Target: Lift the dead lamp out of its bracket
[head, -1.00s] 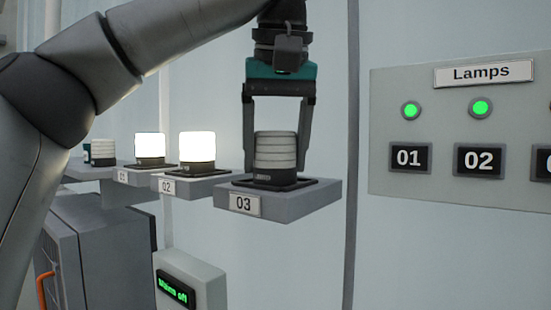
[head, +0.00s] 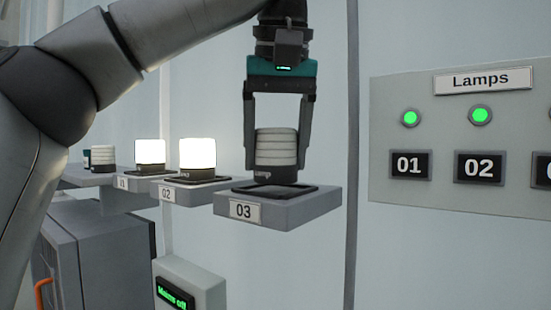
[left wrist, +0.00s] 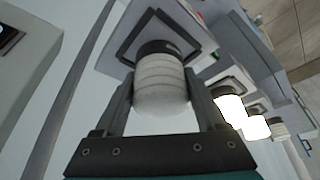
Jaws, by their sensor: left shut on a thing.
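The unlit lamp (head: 276,148) has a ribbed white body and a dark base. My left gripper (head: 277,150) is shut on it from above, one finger on each side. The lamp is upright, its base slightly above or just at the frame of bracket 03 (head: 285,217); I cannot tell whether it is fully clear. In the left wrist view the lamp (left wrist: 162,86) sits between the fingers (left wrist: 160,95), with the bracket's dark square frame behind its base. My right gripper is in neither view.
Lit lamps stand in bracket 01 (head: 119,182) and bracket 02 (head: 167,194), left of bracket 03. Another unlit lamp (head: 102,158) stands farther left. A "Lamps" panel (head: 440,200) with green lights is on the right. A box reading "Mains off" (head: 176,296) is below.

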